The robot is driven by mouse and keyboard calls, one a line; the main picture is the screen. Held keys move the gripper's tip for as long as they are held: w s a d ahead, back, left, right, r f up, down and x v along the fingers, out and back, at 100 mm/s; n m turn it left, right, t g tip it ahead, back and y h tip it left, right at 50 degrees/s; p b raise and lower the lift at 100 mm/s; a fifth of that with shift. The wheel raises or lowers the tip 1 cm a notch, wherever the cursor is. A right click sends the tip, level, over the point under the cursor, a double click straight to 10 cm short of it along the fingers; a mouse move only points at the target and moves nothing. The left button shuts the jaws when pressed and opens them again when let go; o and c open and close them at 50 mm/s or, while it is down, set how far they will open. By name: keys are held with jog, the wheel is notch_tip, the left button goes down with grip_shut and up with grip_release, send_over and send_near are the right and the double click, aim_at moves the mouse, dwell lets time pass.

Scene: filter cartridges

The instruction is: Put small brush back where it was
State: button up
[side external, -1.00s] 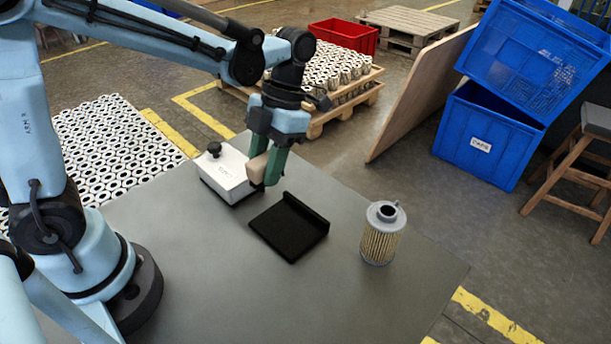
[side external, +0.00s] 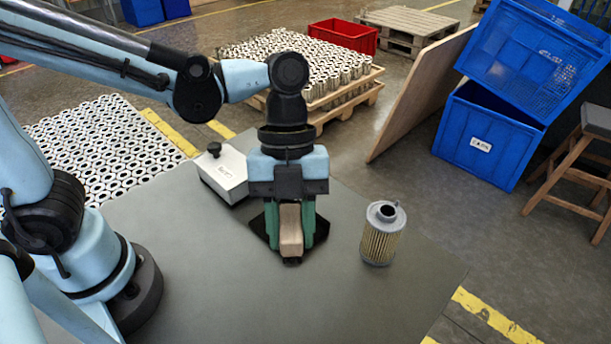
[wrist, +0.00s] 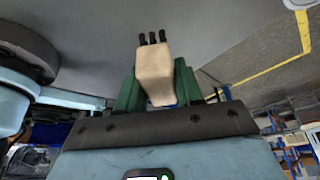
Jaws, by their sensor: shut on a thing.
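My gripper (side external: 291,240) has green fingers and is shut on the small brush (side external: 291,228), a tan wooden block. In the wrist view the brush (wrist: 154,72) sits between the green fingers (wrist: 154,90), with dark bristle tufts at its far end. In the side view the gripper and brush are in front of the black tray (side external: 321,230) and hide most of it. I cannot tell whether the brush touches the tray or the table.
A white box with a black knob (side external: 224,172) stands to the left of the gripper. A filter cartridge (side external: 381,236) with a grey cap stands upright to the right. The front of the grey table (side external: 300,310) is clear. Blue crates (side external: 490,135) stand on the floor beyond.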

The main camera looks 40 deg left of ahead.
jog(key=s+d+n+t+h, duration=0.1)
jog(key=s+d+n+t, duration=0.2)
jog(key=s+d+n, duration=0.6)
jog(key=shift+m, duration=0.3)
jog(key=w+a+f, duration=0.1)
jog(key=w+f, duration=0.1)
jog(key=w, duration=0.1)
jog(key=w+a+f, duration=0.2)
jog(key=w, duration=0.2)
jog(key=w+a+f, duration=0.1)
jog(key=w+f, duration=0.1)
jog(key=w, duration=0.1)
jog(key=shift+w+a+f, duration=0.15)
jog(key=shift+w+a, duration=0.1)
jog(key=shift+a, duration=0.15)
jog(key=shift+f, duration=2.05)
jog(key=o, duration=1)
jog(key=shift+f, duration=0.1)
